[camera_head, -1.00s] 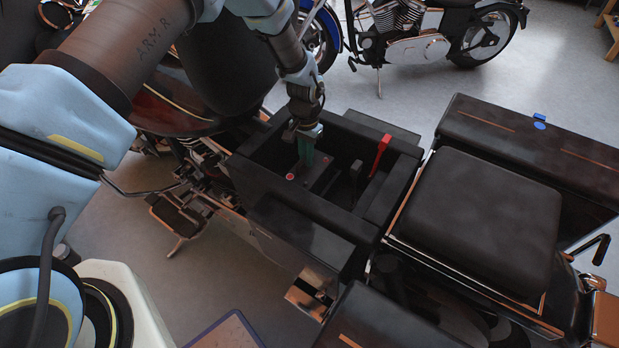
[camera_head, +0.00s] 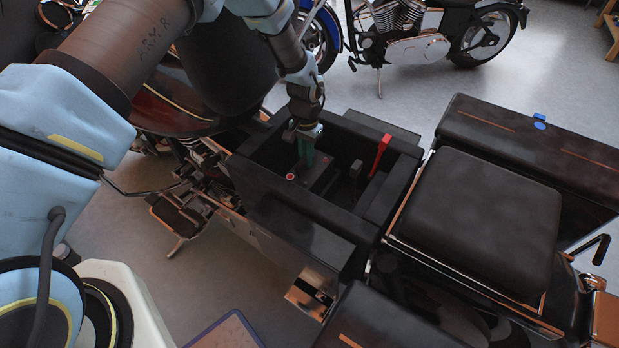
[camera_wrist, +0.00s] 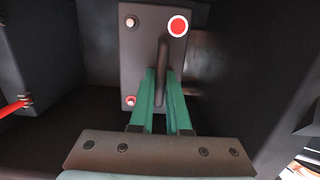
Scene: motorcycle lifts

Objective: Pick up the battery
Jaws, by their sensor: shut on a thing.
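The battery (camera_wrist: 140,45) is a dark box with a red round mark, a handle and terminals on its top. In the head view the battery (camera_head: 318,178) sits inside the black open box on the motorcycle. My gripper (camera_wrist: 161,80) has green fingers shut on the battery's black handle (camera_wrist: 162,50). In the head view my gripper (camera_head: 306,155) reaches down into the box from above. The battery's lower part is hidden by the box walls.
The black box (camera_head: 300,208) has walls close around the battery. A red strap (camera_head: 380,156) lies over its right part. A black seat (camera_head: 480,220) is to the right. Another motorcycle (camera_head: 415,40) stands behind on open grey floor (camera_head: 385,90).

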